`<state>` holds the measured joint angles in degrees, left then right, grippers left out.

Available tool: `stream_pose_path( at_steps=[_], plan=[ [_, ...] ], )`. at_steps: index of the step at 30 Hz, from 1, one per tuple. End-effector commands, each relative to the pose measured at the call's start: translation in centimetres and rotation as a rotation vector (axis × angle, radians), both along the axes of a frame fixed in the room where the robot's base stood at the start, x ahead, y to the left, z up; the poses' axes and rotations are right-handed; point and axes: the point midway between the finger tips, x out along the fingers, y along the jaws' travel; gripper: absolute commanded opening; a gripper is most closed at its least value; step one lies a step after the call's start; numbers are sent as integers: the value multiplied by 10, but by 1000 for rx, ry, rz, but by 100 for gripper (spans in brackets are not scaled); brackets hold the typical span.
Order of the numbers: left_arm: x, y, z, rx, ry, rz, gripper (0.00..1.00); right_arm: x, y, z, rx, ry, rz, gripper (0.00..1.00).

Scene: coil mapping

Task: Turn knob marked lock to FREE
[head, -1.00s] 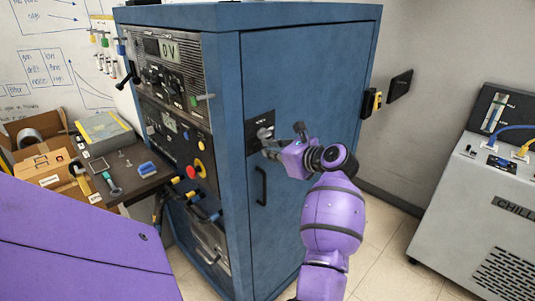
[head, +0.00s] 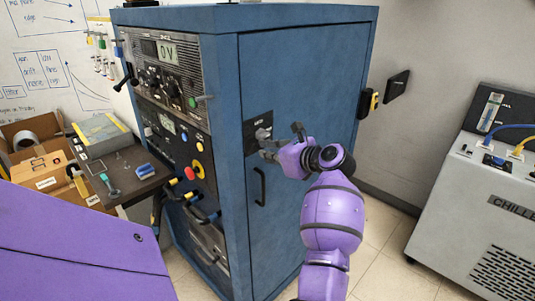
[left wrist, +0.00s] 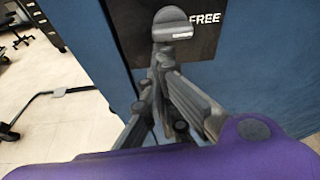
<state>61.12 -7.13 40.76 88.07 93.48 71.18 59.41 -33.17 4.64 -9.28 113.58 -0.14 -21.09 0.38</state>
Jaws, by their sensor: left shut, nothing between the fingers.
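The lock knob (head: 262,134) is a grey knob on a black plate (head: 250,143) on the side door of the blue cabinet (head: 300,70). In the left wrist view the knob (left wrist: 173,24) stands at the top, with the word FREE (left wrist: 205,19) to its right on the plate. My left gripper (head: 266,152) is shut and empty, just below the knob in the head view. Its dark fingertips (left wrist: 158,62) come together close under the knob in the wrist view. I cannot tell whether they touch it. My right gripper is not in view.
A black door handle (head: 260,186) sits below the plate. The cabinet front has displays, knobs and a red button (head: 189,173). A shelf with small tools (head: 110,180) and cardboard boxes stand left. A grey chiller (head: 470,190) stands right, with open floor between.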

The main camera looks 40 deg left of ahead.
Motion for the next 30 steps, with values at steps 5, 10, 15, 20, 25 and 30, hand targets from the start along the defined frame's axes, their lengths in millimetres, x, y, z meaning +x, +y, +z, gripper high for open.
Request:
stream_pose_path(
  at_steps=[5, 10, 15, 20, 25, 30],
  plan=[
    [0, 0, 6, 0, -1, -1, 0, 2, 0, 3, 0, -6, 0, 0],
    [0, 0, 17, 3, -6, -1, 0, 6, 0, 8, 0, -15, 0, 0],
    [1, 1, 24, 10, -10, -1, 0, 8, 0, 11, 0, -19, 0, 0],
    [2, 0, 15, 12, -8, -1, 0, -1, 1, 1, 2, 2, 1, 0],
    [1, -5, -31, -3, 11, -3, 0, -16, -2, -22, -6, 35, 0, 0],
    [-1, -41, -26, -12, 8, -7, 0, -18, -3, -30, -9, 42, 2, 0]
  ],
)
